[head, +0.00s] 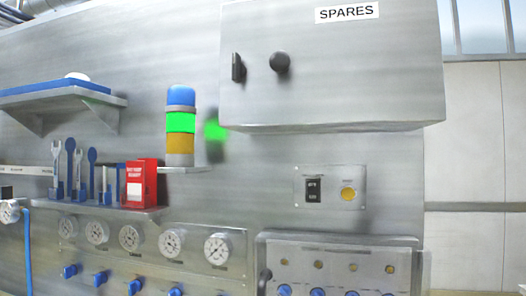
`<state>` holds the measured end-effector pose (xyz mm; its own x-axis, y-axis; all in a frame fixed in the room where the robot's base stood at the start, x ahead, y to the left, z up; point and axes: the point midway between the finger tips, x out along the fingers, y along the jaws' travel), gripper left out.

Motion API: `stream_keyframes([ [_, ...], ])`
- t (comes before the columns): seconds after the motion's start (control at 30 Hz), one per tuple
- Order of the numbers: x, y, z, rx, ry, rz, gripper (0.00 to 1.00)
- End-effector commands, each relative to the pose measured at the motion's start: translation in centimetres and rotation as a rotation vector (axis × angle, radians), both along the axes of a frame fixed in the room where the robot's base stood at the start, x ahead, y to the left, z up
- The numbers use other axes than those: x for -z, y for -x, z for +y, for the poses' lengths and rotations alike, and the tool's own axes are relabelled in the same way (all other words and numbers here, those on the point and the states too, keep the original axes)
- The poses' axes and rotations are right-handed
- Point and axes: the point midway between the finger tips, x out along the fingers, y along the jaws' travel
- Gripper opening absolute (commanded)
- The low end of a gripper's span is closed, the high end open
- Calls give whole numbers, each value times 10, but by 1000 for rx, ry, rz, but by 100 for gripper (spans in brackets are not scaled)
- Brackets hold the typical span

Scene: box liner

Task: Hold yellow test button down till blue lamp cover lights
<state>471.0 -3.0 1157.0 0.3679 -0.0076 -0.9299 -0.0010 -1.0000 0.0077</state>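The yellow test button (348,193) sits on a small metal plate (331,178) on the wall, beside a dark switch or label block (313,190). Nothing touches the button. A lamp stack stands on a small bracket to the left. Its blue lamp cover (181,95) is on top and looks unlit. Its green section (181,122) glows brightly in the middle, and its amber section (180,144) is at the bottom, looking unlit. My gripper is not in view.
A grey cabinet marked SPARES (340,80) juts out above the button plate. A tool shelf (105,207) with wrenches and a red box (141,184) is at left. Gauges (130,237) and blue knobs (134,286) lie below. The wall around the button is clear.

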Motion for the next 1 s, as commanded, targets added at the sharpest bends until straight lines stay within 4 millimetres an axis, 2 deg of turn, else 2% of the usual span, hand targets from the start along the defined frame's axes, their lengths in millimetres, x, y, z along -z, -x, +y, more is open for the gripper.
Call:
stream_keyframes([
  [0.4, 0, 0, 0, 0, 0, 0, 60],
  [0.67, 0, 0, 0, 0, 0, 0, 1],
  [1.0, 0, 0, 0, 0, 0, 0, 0],
])
